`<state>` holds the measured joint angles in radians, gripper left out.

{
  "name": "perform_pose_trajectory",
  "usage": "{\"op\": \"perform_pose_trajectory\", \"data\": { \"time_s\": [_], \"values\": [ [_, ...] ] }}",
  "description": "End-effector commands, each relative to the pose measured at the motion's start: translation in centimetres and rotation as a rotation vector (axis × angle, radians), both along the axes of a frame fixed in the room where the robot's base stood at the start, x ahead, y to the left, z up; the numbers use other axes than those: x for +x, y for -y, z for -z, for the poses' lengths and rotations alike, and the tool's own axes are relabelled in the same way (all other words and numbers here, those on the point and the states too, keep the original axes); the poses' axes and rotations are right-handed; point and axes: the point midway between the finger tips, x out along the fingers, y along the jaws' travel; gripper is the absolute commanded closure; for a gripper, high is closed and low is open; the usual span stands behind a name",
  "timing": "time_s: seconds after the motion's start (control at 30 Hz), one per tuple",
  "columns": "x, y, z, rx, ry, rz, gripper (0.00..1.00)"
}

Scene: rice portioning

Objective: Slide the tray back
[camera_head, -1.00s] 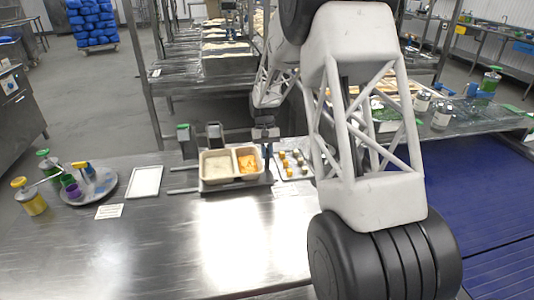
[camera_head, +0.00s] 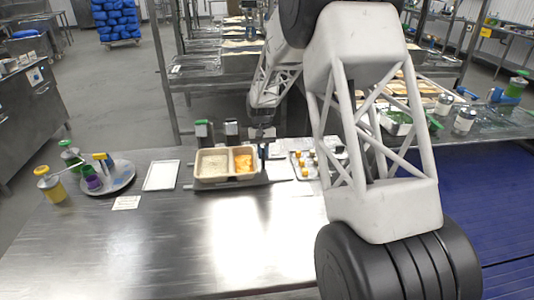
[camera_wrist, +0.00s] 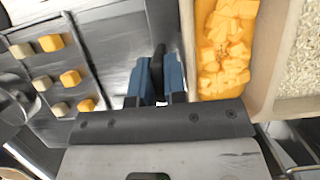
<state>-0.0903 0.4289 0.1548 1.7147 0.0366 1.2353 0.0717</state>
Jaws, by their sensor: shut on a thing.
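The beige tray (camera_head: 226,180) has two compartments, with white rice on the left and orange cubes on the right. It sits on a dark metal carriage on rails at the back of the steel table. In the wrist view the tray (camera_wrist: 271,62) is at the right, close beside my fingers. My gripper (camera_head: 264,152) is at the tray's right end. In the wrist view the blue fingers of my gripper (camera_wrist: 157,82) are closed on a dark upright handle (camera_wrist: 157,62) next to the tray. The handle's lower part is hidden.
A grey plate with several yellow and pale cubes (camera_wrist: 70,77) lies just right of the rails. A white board (camera_head: 161,176) lies left of the tray. The table front is clear.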

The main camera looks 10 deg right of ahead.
Motion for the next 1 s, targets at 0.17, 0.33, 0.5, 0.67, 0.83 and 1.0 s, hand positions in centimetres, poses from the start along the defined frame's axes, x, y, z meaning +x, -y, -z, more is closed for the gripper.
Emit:
{"op": "perform_pose_trajectory", "data": {
  "time_s": [0.17,0.33,0.5,0.67,0.83,1.0],
  "values": [
    [0.0,0.0,0.0,0.000,0.001,0.000,0.78],
    [0.0,0.0,0.0,0.000,0.001,0.000,0.77],
    [0.0,0.0,-0.1,0.000,0.001,0.000,0.77],
    [0.4,0.0,-0.8,0.000,0.002,0.000,0.77],
    [1.0,0.0,-2.3,0.000,0.002,0.000,0.77],
    [1.8,0.0,-4.3,0.000,0.002,0.000,0.77]
  ]
}}
